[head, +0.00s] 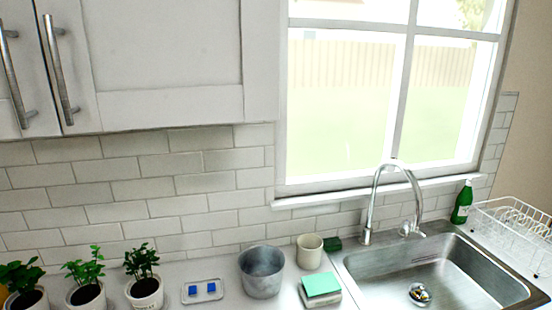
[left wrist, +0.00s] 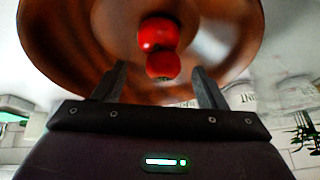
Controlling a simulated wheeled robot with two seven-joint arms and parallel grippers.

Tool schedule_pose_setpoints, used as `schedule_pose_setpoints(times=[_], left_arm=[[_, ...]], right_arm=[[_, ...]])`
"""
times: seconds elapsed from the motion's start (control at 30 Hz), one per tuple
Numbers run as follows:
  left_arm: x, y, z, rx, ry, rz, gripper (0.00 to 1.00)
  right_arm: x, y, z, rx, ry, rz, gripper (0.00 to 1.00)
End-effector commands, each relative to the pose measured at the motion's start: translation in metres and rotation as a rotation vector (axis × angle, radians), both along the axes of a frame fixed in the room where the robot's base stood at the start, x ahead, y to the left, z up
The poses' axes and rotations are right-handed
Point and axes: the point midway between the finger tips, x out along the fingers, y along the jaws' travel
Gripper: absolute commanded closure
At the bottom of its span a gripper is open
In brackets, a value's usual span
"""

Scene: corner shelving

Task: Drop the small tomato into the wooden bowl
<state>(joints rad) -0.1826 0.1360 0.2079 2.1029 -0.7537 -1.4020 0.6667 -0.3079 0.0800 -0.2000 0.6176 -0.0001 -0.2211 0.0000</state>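The wooden bowl (left wrist: 75,42), brown and glossy, fills the top of the left wrist view, its opening facing the camera. Two round red tomatoes show against its inside, an upper tomato (left wrist: 157,33) and a lower tomato (left wrist: 163,65), overlapping in the picture. I cannot tell which is the small tomato, or whether both rest on the bowl. My left gripper (left wrist: 160,80) has its two dark fingers spread apart, with the lower tomato showing between and beyond their tips; neither finger visibly touches it. The head view shows no bowl, tomato or gripper. My right gripper is not seen.
In the head view, potted plants (head: 143,287) line the counter's left. A metal pot (head: 262,271), cream cup (head: 310,251) and green sponge (head: 321,285) stand left of the sink (head: 390,281). A faucet (head: 366,236) rises behind it; a dish rack (head: 510,225) is right. Cabinets (head: 170,45) overhang the left.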

Motion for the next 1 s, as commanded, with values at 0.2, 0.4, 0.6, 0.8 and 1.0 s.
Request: schedule_pose_setpoints(times=[0.2, 0.4, 0.6, 0.8, 1.0], left_arm=[[0.000, 0.000, 0.000, 0.000, 0.000, 0.000, 0.35], [-0.009, -0.004, 0.019, -0.006, -0.002, 0.002, 0.35], [-0.025, -0.007, 0.049, -0.004, -0.002, 0.003, 0.35], [-0.035, -0.009, 0.066, -0.002, -0.001, 0.001, 0.35], [-0.037, -0.009, 0.069, 0.001, 0.001, 0.001, 0.35]], right_arm=[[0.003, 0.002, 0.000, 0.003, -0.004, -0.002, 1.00], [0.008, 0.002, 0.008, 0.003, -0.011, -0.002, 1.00], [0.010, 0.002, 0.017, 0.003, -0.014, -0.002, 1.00], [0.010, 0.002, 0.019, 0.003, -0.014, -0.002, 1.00], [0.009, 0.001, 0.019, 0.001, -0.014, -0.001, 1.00]])
